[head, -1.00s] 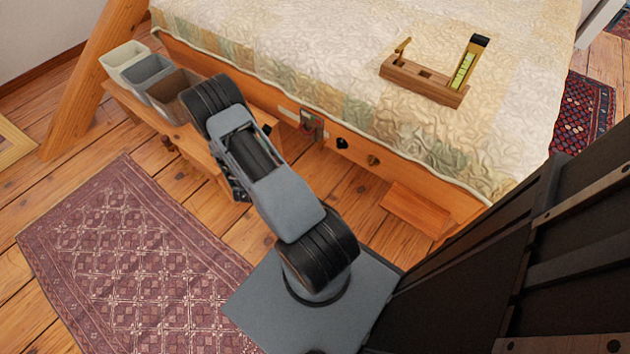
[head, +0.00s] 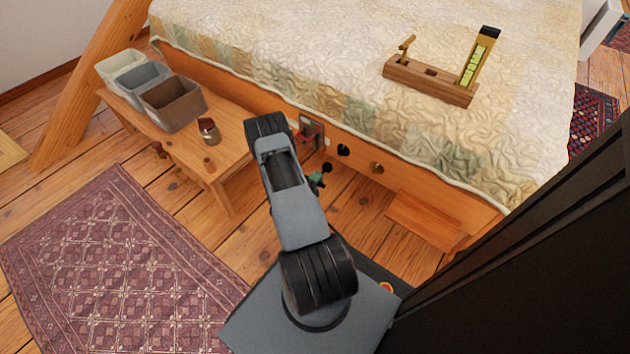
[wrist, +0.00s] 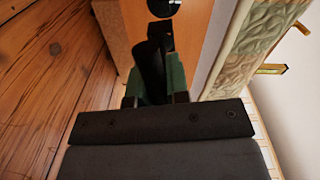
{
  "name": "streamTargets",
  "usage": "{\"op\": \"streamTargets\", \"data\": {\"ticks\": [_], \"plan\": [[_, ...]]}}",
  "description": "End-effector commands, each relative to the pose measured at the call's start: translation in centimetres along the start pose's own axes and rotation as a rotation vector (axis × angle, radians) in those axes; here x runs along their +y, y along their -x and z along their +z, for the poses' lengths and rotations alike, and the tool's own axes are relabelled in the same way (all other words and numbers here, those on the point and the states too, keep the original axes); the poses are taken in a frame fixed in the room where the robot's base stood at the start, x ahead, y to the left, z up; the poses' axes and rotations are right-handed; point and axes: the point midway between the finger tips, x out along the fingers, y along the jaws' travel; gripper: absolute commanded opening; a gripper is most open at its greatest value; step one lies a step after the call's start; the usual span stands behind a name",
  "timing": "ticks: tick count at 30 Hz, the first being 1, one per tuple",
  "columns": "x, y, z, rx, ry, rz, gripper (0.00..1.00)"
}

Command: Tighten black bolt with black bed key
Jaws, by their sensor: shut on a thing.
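My gripper (wrist: 157,88) has green fingers and is shut on the black bed key (wrist: 151,66), whose dark shaft points away from me along the bed rail. In the head view my gripper (head: 316,182) is partly hidden behind my arm, with the dark key end (head: 326,168) beside it, in front of the rail. The black bolt (head: 343,150) sits in the wooden bed rail, up and right of the key. A round black bolt head (wrist: 163,7) shows at the top of the wrist view, just beyond the key; I cannot tell whether they touch.
A brass bolt (head: 377,167) sits right of the black one. A wooden holder (head: 430,83) lies on the bed. A wooden block (head: 424,220) is below the rail.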

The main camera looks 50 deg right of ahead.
Motion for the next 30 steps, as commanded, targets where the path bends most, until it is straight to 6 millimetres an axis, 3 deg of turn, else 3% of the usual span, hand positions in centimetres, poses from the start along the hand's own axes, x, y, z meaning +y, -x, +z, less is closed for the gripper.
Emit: {"op": "streamTargets", "data": {"ticks": [30], "plan": [[-0.2,-5.4,0.1,0.000,-0.002,-0.001,0.00]]}}
